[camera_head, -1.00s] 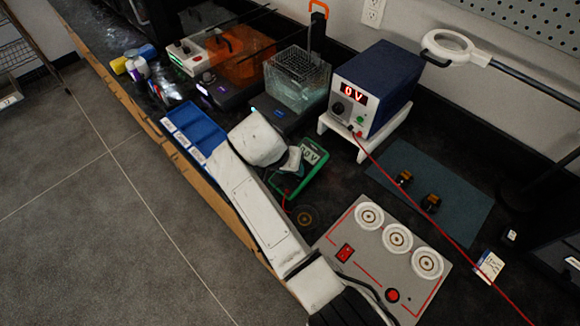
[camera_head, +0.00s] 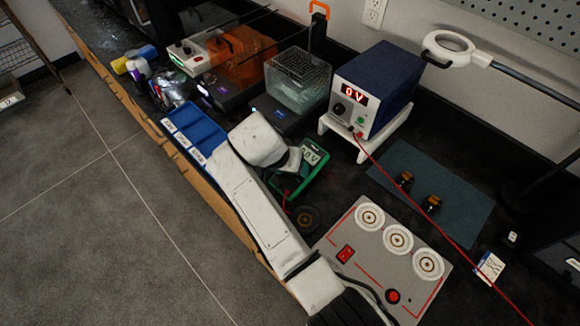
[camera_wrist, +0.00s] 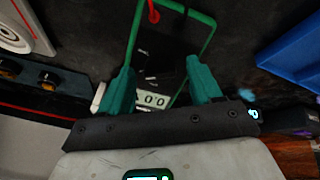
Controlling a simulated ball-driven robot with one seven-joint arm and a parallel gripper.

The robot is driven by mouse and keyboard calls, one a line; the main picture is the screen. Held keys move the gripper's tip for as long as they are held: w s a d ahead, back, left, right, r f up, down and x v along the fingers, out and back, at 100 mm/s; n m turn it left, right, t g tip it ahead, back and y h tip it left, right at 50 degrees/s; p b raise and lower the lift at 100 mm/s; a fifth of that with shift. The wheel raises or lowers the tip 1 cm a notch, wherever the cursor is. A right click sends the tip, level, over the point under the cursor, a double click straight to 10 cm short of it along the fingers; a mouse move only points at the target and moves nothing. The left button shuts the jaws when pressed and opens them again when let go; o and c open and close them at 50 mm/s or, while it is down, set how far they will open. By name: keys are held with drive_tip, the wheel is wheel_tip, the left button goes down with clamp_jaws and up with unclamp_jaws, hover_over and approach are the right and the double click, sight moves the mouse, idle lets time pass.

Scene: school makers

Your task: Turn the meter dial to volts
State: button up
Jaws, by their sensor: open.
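The meter (camera_head: 313,154) has a green case and a white display. It lies on the dark bench, partly hidden by my arm. In the wrist view its green rim (camera_wrist: 132,38) and its display, reading "00" (camera_wrist: 152,100), lie beyond my fingers. White marks show on its dark face between the fingertips; I cannot make out the dial or where it points. My gripper (camera_wrist: 160,72) is open, its two teal fingers apart over the meter with nothing seen held between them. In the head view my gripper (camera_head: 291,165) is at the meter's left side, fingertips hidden.
A blue bin (camera_head: 194,132) stands left of my arm. A blue power supply (camera_head: 375,85) reading "0V" sits on a white stand behind the meter. A grey panel (camera_head: 365,255) with white round sockets lies at front right. A red lead crosses the bench. A blue-green mat (camera_head: 455,195) lies right.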

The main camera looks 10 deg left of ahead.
drive_tip(key=v, duration=1)
drive_tip(key=shift+r, duration=0.4)
drive_tip(key=shift+s+a, duration=0.1)
